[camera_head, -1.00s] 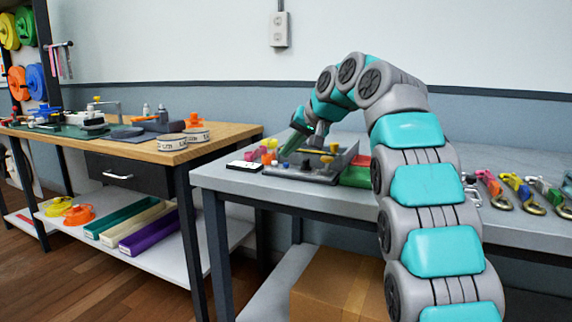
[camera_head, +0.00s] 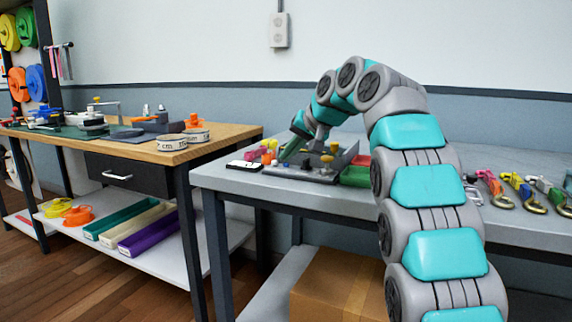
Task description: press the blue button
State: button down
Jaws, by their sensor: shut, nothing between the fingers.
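A grey panel (camera_head: 322,178) lies on the grey bench at the right, with several small coloured knobs and buttons on it. A small blue button (camera_head: 285,165) seems to be among those along its left front part, but it is tiny here. My gripper (camera_head: 286,156) reaches down over the left part of the panel, fingers shut and empty, just above or behind the small buttons. I cannot tell whether its tip touches anything. A yellow knob (camera_head: 334,146) and an orange one (camera_head: 327,159) stand to the right of my gripper.
A white-edged black device (camera_head: 244,165) lies left of the panel. Red and green blocks (camera_head: 356,176) lie to its right. Several hooks with coloured straps (camera_head: 520,188) lie farther right. A wooden-topped bench (camera_head: 150,150) stands at the left, apart from the grey bench.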

aim_at(288, 169)
jog(key=shift+f, duration=0.2)
jog(key=shift+r, duration=0.1)
dwell(0.4)
jog(key=shift+r+p, duration=0.75)
notch_tip(288, 169, up, 5)
jog(key=p, duration=0.4)
jog(key=shift+p, duration=0.35)
